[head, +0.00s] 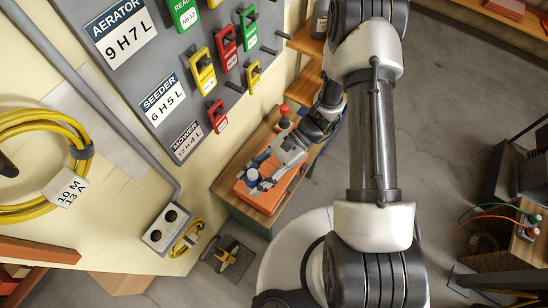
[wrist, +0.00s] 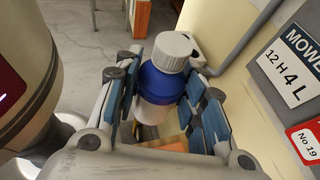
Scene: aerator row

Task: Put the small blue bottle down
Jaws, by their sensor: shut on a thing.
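The small blue bottle (wrist: 160,82) is upright between my fingers in the wrist view. It has a pale grey cap, a blue upper part and a whitish lower part. My gripper (wrist: 168,98) is shut on it, with blue pads on both sides. In the head view my gripper (head: 265,176) is over an orange-topped surface (head: 268,202), with the bottle (head: 252,176) at its tip. The bottle's base is hidden, so I cannot tell whether it touches the surface.
A red-topped object (head: 284,110) stands behind my gripper. A wall board (head: 150,55) with signs and coloured lock tags is close on the left. A socket box (head: 166,226) and coiled yellow cable (head: 45,165) are on the wall. Grey floor (head: 460,110) is open on the right.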

